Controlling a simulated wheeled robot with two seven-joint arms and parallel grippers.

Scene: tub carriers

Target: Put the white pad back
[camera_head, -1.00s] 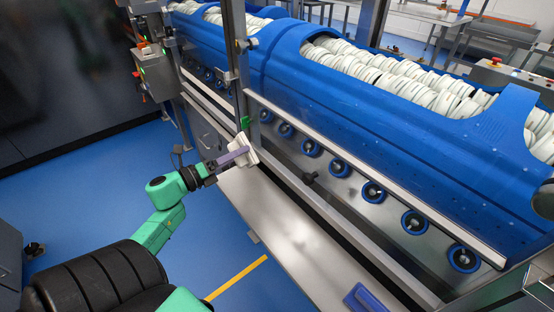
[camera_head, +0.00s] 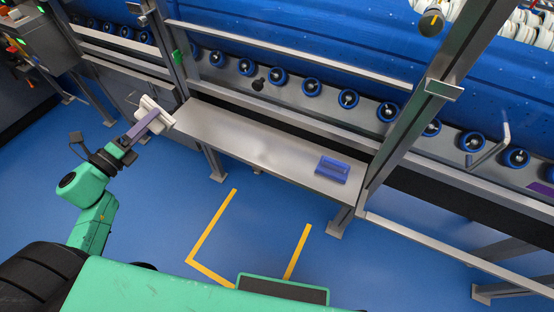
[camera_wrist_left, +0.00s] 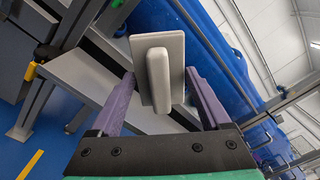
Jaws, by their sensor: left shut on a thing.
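The white pad (camera_head: 160,108) is a pale block with a raised grip bar. My left gripper (camera_head: 146,124), with purple fingers, is shut on it and holds it up just left of the steel shelf's left end. In the left wrist view the pad's plate (camera_wrist_left: 183,48) and its bar (camera_wrist_left: 158,82) face the camera. The bar stands between the fingers of the left gripper (camera_wrist_left: 160,88); their tips are partly hidden by the pad. My right gripper is not in view.
The steel shelf (camera_head: 245,142) is bare except for a blue block (camera_head: 332,168) near its right end. Upright steel posts (camera_head: 410,120) stand at the shelf's ends. Behind is the blue machine (camera_head: 320,45) with a row of round blue-rimmed knobs (camera_head: 311,87). Yellow lines (camera_head: 213,222) mark open blue floor.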

